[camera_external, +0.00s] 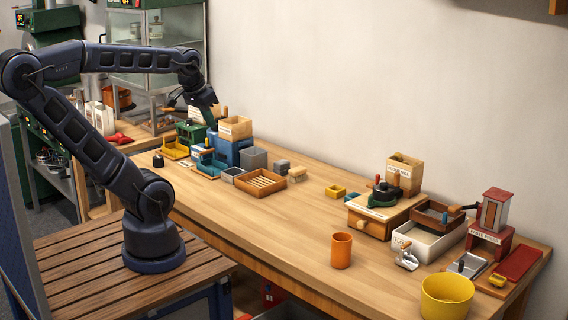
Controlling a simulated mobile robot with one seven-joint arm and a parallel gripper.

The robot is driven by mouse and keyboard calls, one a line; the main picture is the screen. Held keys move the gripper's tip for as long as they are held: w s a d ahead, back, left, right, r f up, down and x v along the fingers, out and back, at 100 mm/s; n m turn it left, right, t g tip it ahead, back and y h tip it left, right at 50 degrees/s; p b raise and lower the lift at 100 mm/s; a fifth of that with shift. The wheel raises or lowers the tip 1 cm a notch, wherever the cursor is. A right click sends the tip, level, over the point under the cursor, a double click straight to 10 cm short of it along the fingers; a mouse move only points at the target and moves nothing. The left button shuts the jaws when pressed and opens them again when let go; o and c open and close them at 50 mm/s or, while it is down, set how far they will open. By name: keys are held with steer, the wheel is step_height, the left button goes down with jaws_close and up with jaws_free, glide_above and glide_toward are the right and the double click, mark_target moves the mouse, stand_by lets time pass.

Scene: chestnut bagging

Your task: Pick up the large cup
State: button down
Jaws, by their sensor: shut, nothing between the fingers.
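An orange cup (341,250) stands upright on the bare front part of the wooden table. A wider yellow cup or tub (446,298) stands open-topped at the front right edge. I cannot tell for certain which of these is the large cup. My gripper (212,122) is far to the left at the back of the table, above the blue box area, well away from both. It is small and dark in this view and appears shut, with nothing visible in it.
Blue and green devices, grey boxes and a wooden tray (260,172) crowd the table below and beside my gripper. A white bin (428,242), a wooden box with a black knob (372,222) and a red stand (488,240) fill the right. The table's middle is mostly clear.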

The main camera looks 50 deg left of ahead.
stand_by(0.4)
steer(key=shift+c, duration=2.4)
jaws_free()
steer(key=shift+w+d, duration=0.1)
